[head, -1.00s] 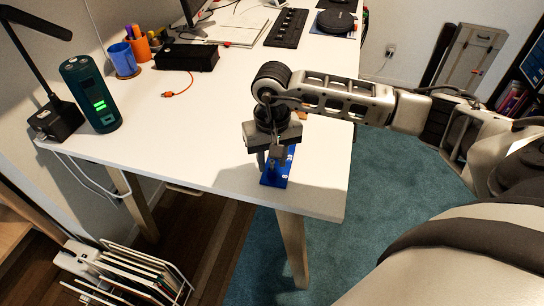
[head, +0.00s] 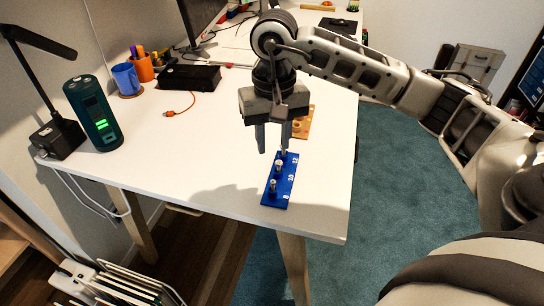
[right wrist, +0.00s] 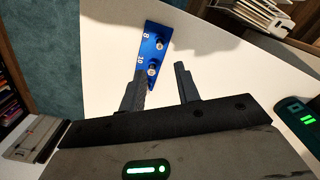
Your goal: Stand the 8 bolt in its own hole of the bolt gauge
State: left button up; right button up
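The blue bolt gauge (head: 279,190) lies near the front right corner of the white table, with 8 at its near end, then 10 and 12. The 8 bolt (head: 273,186) stands upright in the gauge beside the 8 label. Another bolt (head: 279,166) stands beside the 10, and something grey shows at the 12 end, partly hidden by a finger. My right gripper (head: 273,150) is above the far end of the gauge, its fingers apart and empty. The right wrist view shows the gauge (right wrist: 157,30) beyond the open fingers, with two bolts. My left gripper is out of view.
A wooden block (head: 303,122) with holes lies behind the gauge, close to my right gripper. A green-lit dark cylinder (head: 93,112), a blue cup (head: 126,78) and a black box (head: 189,77) stand farther left. The table's middle is clear.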

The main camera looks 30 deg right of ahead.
jog(key=s+a+f+m+g+y, duration=0.15)
jog(key=s+a+y, duration=0.3)
jog(key=a, duration=0.55)
jog(key=s+a+f+m+g+y, duration=0.1)
jog(key=s+a+m+g+y, duration=0.15)
jog(key=a+y, duration=0.5)
jog(key=s+a+r+m+t+y, duration=0.1)
jog(key=a+r+m+t+y, duration=0.3)
jog(key=a+r+m+y, duration=0.7)
jog(key=w+d+f+n+t+h, duration=0.2)
jog(key=d+f+n+t+h, duration=0.3)
jog(key=n, duration=0.7)
jog(key=w+d+f+n+t+h, duration=0.2)
jog(key=d+f+n+t+h, duration=0.15)
jog(key=n+t, duration=0.55)
jog(key=w+d+f+n+t+h, duration=0.2)
jog(key=d+f+n+t+h, duration=0.3)
jog(key=n, duration=0.9)
jog(key=s+d+f+m+g+h, duration=0.3)
jog(key=s+f+m+g+h, duration=0.3)
jog(key=f+m, duration=0.8)
jog(key=s+f+g, duration=0.1)
jog(key=s+g, duration=0.1)
jog(key=s, duration=0.2)
jog(key=shift+m, duration=0.3)
